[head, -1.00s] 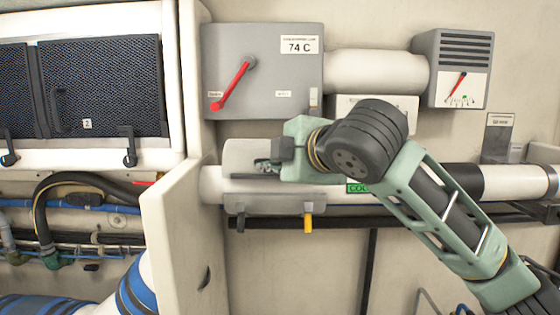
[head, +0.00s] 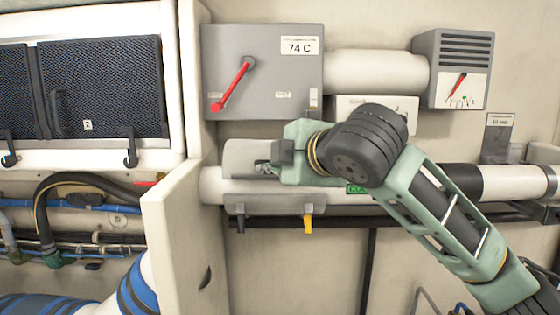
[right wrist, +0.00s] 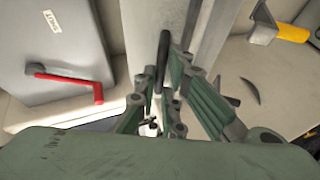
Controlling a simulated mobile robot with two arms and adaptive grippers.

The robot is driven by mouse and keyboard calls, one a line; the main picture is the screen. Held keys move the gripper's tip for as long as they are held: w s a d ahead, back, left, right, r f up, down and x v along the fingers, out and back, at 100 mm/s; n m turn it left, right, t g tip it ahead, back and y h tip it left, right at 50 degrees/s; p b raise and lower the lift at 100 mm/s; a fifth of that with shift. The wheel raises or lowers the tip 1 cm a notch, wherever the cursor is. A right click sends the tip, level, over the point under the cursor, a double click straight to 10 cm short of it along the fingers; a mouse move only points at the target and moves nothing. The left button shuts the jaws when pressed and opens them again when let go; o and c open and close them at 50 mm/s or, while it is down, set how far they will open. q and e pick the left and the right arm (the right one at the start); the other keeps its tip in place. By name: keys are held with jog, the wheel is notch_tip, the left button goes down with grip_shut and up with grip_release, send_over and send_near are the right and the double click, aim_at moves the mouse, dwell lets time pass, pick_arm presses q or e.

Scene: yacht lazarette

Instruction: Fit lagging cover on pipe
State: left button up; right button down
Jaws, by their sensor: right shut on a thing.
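The grey lagging cover (head: 275,204) sits on the pale pipe (head: 211,186) at mid-picture in the head view, its upper part standing above the pipe. A black and a yellow latch (head: 308,224) hang from its lower edge. My right gripper (head: 267,165) is at the cover's upper front, shut on a dark handle-like bar of it. In the right wrist view the fingers (right wrist: 164,82) close around this dark bar against the grey cover (right wrist: 205,25). My right arm hides part of the pipe and the cover's right end. My left gripper is not in view.
A grey box with a red lever (head: 234,84) is mounted above the pipe. A gauge box (head: 463,85) is at upper right. A pale upright panel (head: 180,235) stands close on the left. A black rail runs below the pipe; the wall under it is mostly clear.

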jog(key=shift+f+b, duration=1.1)
jog(key=shift+f, duration=0.7)
dwell(0.5)
jog(key=shift+r+p, duration=0.15)
jog(key=shift+p, duration=0.15)
jog(key=shift+r+p, duration=1.8)
jog(key=shift+r, duration=0.35)
jog(key=s, duration=1.2)
jog(key=shift+b, duration=0.35)
dwell(0.4)
jog(key=shift+f, duration=0.15)
